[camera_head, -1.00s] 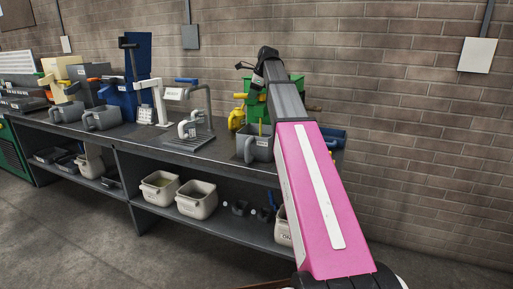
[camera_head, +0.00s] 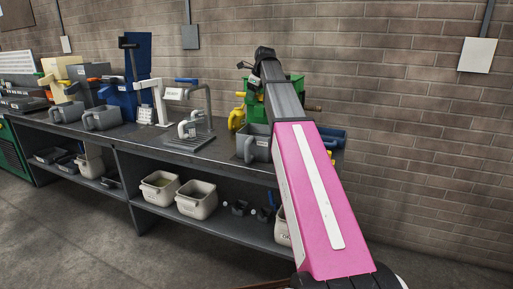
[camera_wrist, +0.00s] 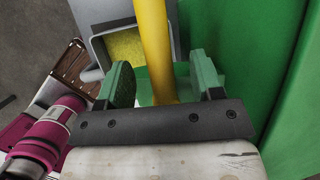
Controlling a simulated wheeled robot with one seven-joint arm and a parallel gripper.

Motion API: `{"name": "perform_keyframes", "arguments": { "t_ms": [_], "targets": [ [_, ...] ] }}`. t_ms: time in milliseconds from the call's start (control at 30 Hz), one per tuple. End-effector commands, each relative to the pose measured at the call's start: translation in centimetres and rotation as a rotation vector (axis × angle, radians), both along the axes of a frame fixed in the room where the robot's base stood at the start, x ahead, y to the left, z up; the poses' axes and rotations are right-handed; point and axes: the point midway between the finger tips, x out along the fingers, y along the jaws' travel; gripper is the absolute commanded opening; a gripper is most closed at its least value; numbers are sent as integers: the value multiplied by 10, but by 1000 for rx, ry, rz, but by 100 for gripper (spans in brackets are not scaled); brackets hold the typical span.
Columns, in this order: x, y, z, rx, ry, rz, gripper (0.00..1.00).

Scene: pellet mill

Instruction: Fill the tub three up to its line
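In the head view a grey handled tub (camera_head: 254,146) stands on the bench under the green machine (camera_head: 290,92). The wrist view shows a grey tub (camera_wrist: 98,45) with yellow-green pellets inside. I cannot read a number or see a fill line on it. A yellow bar (camera_wrist: 155,45) runs past the tub and down between my fingers. My gripper (camera_wrist: 160,65) has two green fingers held apart, one on each side of the bar, with gaps visible. In the head view my arm hides my gripper and part of the machine.
Pale tubs (camera_head: 197,199) stand on the lower shelf, one with yellowish contents. A blue container (camera_head: 333,138) sits right of my arm. Floor in front is clear.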

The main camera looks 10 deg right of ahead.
Motion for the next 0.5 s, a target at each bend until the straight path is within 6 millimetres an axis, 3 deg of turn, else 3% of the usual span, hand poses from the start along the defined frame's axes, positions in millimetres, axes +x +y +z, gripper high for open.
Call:
{"name": "perform_keyframes", "arguments": {
  "t_ms": [500],
  "targets": [
    [-1,-1,5,0,-1,2,60]
  ]
}}
